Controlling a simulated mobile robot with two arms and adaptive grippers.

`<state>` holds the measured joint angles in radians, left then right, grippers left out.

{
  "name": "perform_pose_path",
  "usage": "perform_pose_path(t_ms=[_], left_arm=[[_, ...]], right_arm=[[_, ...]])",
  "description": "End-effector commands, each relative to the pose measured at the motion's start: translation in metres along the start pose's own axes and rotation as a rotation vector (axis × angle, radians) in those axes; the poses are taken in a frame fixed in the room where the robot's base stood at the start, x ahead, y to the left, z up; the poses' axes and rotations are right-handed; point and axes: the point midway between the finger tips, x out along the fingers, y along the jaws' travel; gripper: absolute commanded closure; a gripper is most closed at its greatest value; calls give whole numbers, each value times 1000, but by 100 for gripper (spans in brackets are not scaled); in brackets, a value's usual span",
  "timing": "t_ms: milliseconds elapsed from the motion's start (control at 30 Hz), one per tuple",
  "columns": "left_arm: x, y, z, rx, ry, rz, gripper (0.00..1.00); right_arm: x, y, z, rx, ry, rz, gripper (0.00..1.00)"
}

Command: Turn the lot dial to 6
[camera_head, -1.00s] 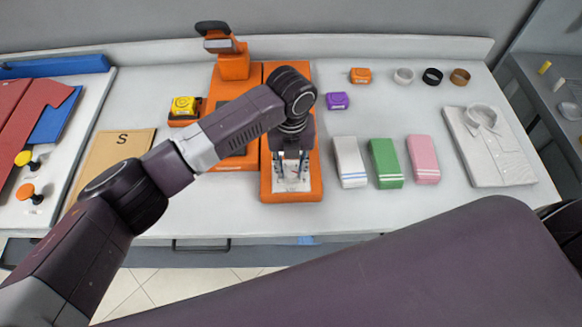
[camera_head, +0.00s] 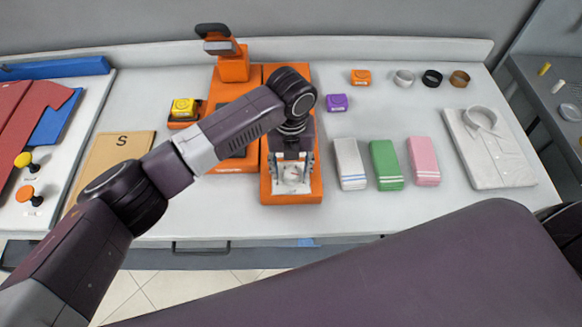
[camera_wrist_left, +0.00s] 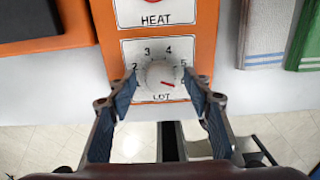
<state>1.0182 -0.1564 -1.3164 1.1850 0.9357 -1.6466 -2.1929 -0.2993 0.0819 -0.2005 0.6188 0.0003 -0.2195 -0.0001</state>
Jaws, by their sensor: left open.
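The lot dial (camera_wrist_left: 158,72) is a round grey-white knob on a white plate marked LOT, on the orange press (camera_head: 318,187). Its red mark points right and slightly down in the left wrist view, below the 5, toward where the right finger partly covers the plate's numbers. The 2, 3, 4 and 5 are readable. My left gripper (camera_wrist_left: 164,88) is open, with one finger on each side of the knob and a gap to it on both sides. In the head view my left gripper (camera_head: 292,180) is over the front of the press. My right gripper is not in view.
A red HEAT control (camera_wrist_left: 152,2) sits above the dial plate. White (camera_head: 349,160), green (camera_head: 385,160) and pink (camera_head: 423,157) folded towels lie right of the press, and a folded shirt (camera_head: 490,150) farther right. A yellow-topped device (camera_head: 184,108) stands left.

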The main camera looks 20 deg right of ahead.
Motion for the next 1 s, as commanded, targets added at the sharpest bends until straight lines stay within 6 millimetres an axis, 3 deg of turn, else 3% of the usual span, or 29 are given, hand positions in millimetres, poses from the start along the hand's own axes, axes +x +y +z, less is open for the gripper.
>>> perform_pose_path(t_ms=[167, 600, 767, 1000], left_arm=[[-19, 0, 1, 1, -3, -1, 54], [-105, 0, 1, 0, -4, -1, 54], [-118, 0, 1, 1, -2, -1, 54], [-120, 0, 0, 1, -1, -1, 54]], right_arm=[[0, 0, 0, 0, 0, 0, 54], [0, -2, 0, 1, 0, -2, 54], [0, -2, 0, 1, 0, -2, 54], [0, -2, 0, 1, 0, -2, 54]])
